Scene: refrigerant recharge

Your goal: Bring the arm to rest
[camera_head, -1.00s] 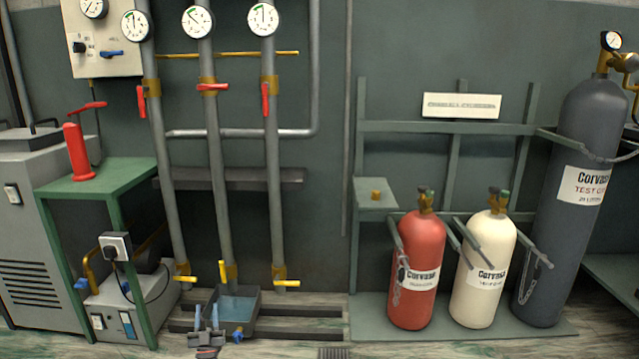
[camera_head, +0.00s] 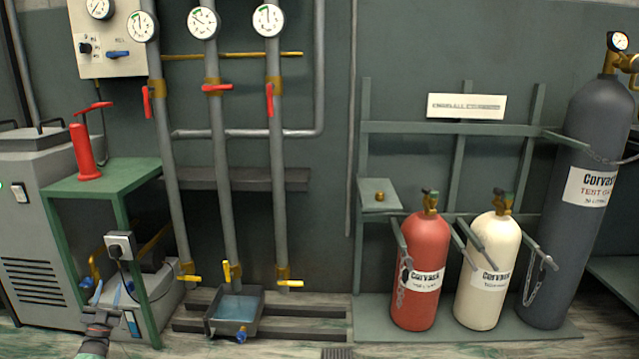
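My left gripper (camera_head: 107,294) is low at the left of the head view, in front of the green stand and the grey pump unit beneath it. Its two bluish fingers are spread apart with nothing visible between them. The wrist comes in from the bottom edge. My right gripper is not in view.
The green stand (camera_head: 107,178) carries a red hand pump (camera_head: 85,152). A red cylinder (camera_head: 418,256), a cream cylinder (camera_head: 488,256) and a tall grey cylinder (camera_head: 575,235) stand right.

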